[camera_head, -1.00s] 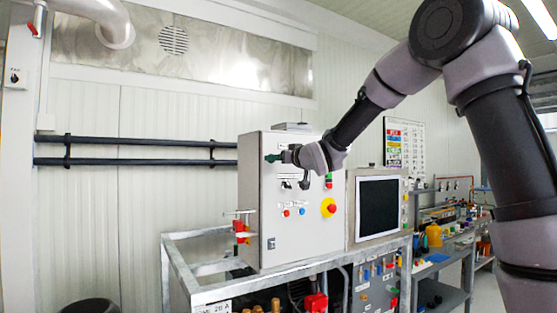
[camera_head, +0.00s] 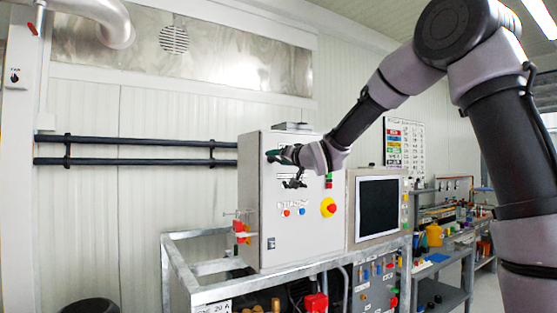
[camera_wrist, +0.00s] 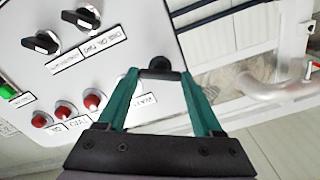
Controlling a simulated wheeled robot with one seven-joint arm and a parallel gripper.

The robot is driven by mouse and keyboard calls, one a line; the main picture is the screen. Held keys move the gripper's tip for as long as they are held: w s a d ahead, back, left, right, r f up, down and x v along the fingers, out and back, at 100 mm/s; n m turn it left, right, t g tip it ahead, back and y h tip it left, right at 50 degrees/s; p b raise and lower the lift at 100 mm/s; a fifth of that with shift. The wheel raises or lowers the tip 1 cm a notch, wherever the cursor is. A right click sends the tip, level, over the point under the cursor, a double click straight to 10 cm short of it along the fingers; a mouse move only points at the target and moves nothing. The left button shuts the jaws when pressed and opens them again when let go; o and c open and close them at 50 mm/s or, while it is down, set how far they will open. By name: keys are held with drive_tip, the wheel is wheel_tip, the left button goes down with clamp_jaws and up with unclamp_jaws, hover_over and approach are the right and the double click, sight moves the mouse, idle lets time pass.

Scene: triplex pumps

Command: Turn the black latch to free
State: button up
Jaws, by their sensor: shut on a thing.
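The black latch (camera_wrist: 158,70) shows in the wrist view between my fingertips, near the edge of the pale panel. My gripper (camera_wrist: 158,76) has teal fingers, one on each side of the latch, and is shut on it. In the head view my gripper (camera_head: 274,155) is at the upper left of the grey cabinet's front (camera_head: 300,225). The latch is hidden there by my gripper, and I cannot tell its exact angle.
Two black rotary switches (camera_wrist: 40,42) (camera_wrist: 82,19) and several red buttons (camera_wrist: 93,101) lie left of my fingers in the wrist view. A red-and-yellow emergency stop (camera_head: 328,207) and a monitor (camera_head: 378,207) are to the right. A metal frame (camera_head: 215,290) stands below.

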drive_tip(key=m, duration=0.6)
drive_tip(key=shift+d+m, duration=0.1)
drive_tip(key=shift+m, duration=0.2)
drive_tip(key=m, duration=0.6)
drive_tip(key=shift+f, duration=0.1)
idle(0.3)
drive_tip(key=o, duration=1.1)
drive_tip(key=v, duration=1)
drive_tip(key=shift+s+d, duration=0.25)
drive_tip(key=shift+s, duration=0.05)
